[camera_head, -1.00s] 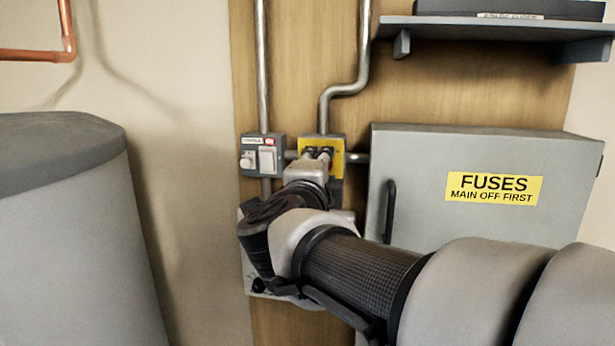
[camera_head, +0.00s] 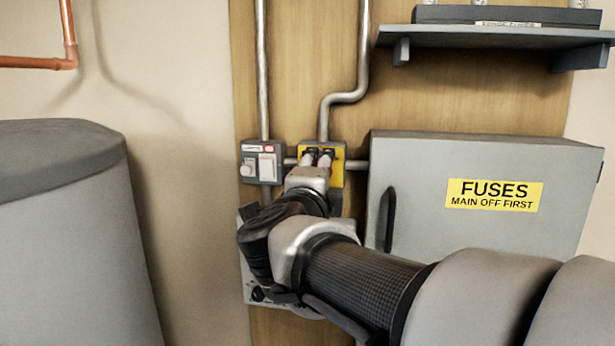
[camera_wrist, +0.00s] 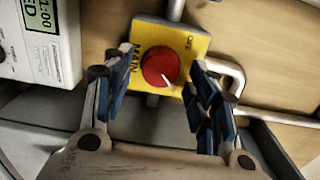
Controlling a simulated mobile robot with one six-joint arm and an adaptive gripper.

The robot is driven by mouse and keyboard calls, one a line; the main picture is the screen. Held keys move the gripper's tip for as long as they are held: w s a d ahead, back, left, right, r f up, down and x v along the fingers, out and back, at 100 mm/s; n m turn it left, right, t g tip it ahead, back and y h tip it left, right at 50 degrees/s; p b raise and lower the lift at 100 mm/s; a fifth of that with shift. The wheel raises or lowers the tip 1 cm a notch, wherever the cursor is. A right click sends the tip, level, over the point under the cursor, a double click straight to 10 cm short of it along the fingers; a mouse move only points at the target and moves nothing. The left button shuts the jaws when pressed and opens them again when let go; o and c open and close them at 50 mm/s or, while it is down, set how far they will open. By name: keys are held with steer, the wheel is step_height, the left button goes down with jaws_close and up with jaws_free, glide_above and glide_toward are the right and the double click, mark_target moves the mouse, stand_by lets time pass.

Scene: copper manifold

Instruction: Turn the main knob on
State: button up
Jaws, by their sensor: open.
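The main knob (camera_wrist: 160,67) is a round red knob on a yellow plate (camera_wrist: 194,42) marked MAIN and OFF in the wrist view. A white pointer line on it slants to the lower right of that picture, away from the OFF mark. My gripper (camera_wrist: 161,70) is open, with one finger on each side of the knob. I cannot tell whether either finger touches it. In the head view the yellow plate (camera_head: 338,153) shows behind my gripper (camera_head: 318,158), which hides the knob.
A grey box with a white dial and switch (camera_head: 259,163) is just left of the yellow plate. The fuse box (camera_head: 480,240) is close on the right, with a shelf (camera_head: 500,37) above. Metal pipes (camera_head: 330,103) run up the wooden board. A grey tank (camera_head: 70,230) stands left.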

steer(key=s+a, duration=0.2)
steer(key=s, duration=1)
steer(key=shift+w+a, duration=0.1)
steer(key=s+d+f+n+g+y, duration=0.1)
steer(key=s+f+n+g+y, duration=0.25)
steer(key=f+n, duration=0.5)
steer(key=s+f+n+g+y, duration=0.3)
steer(key=s+f+n+y, duration=0.15)
steer(key=f+n, duration=0.4)
steer(key=s+d+f+n+g+h, duration=0.3)
steer(key=s+d+f+g, duration=0.3)
steer(key=s+d+f, duration=0.5)
steer(key=shift+s+d+f+h, duration=0.15)
steer(key=shift+s+d+h, duration=0.65)
steer(key=shift+s, duration=0.05)
steer(key=shift+g, duration=0.25)
steer(key=shift+c, duration=0.5)
